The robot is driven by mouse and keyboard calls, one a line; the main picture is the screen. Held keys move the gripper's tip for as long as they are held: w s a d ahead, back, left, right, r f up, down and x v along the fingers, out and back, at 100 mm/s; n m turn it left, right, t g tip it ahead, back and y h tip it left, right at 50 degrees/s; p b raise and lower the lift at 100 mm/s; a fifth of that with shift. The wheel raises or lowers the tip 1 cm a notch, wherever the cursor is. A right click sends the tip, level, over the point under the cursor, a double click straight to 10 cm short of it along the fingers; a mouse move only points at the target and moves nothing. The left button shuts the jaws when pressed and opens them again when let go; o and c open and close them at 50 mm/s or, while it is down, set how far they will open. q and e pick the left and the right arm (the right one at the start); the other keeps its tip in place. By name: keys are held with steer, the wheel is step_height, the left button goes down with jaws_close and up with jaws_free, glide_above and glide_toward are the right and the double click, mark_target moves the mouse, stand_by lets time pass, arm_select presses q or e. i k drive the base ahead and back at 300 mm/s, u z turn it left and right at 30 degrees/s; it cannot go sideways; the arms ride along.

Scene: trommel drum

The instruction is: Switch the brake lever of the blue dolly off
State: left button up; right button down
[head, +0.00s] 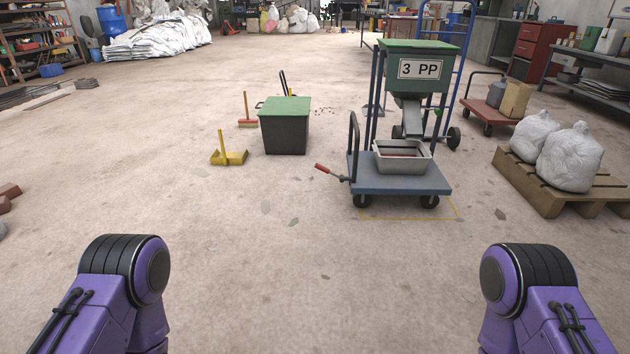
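The blue dolly (412,182) stands on the floor right of the middle, with dark wheels and an upright dark handle at its left side. Its brake lever (323,169) has a red grip and sticks out to the left of the deck, sloping up away from it. A grey metal tray (427,163) sits on the deck, under the chute of a green hopper marked "3 PP" (420,69). Both my arms show only as purple links at the bottom corners, well short of the dolly. Neither gripper is in the picture.
A dark bin with a green lid (284,133), a yellow dustpan (229,158) and a red broom (247,123) stand left of the dolly. A pallet (547,193) with white sacks is at the right. The floor between me and the dolly is clear.

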mark_target(318, 167)
steer(key=k, duration=0.65)
steer(key=z, duration=0.45)
steer(key=i, duration=1.25)
steer(key=u, duration=0.8)
steer(key=i, duration=0.65)
steer(key=u, duration=0.7)
